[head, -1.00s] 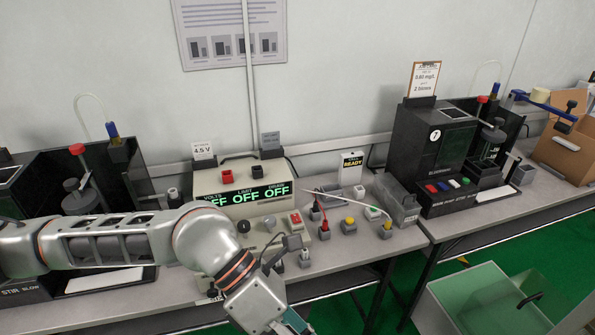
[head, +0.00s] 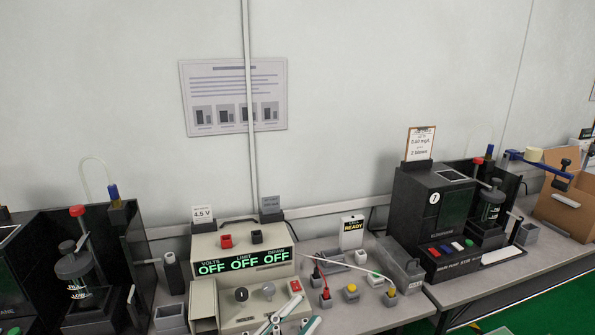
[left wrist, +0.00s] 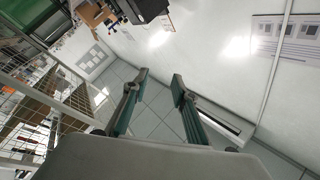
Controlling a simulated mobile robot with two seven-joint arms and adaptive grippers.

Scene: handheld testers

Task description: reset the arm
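My left gripper (head: 287,322) shows at the bottom edge of the head view, its teal and pale fingers in front of the lower part of the beige power supply (head: 228,241). The rest of that arm is out of the head view. In the left wrist view the gripper (left wrist: 160,80) has its two fingers well apart, with nothing between them. Behind them are ceiling tiles and a white wall, at a steep tilt. My right gripper is not in view.
The power supply's display (head: 243,262) reads OFF three times. Black testers stand left (head: 123,240) and right (head: 432,205). Small blocks with coloured buttons, a red probe and a white one (head: 366,269) lie between. A cardboard box (head: 565,210) stands far right.

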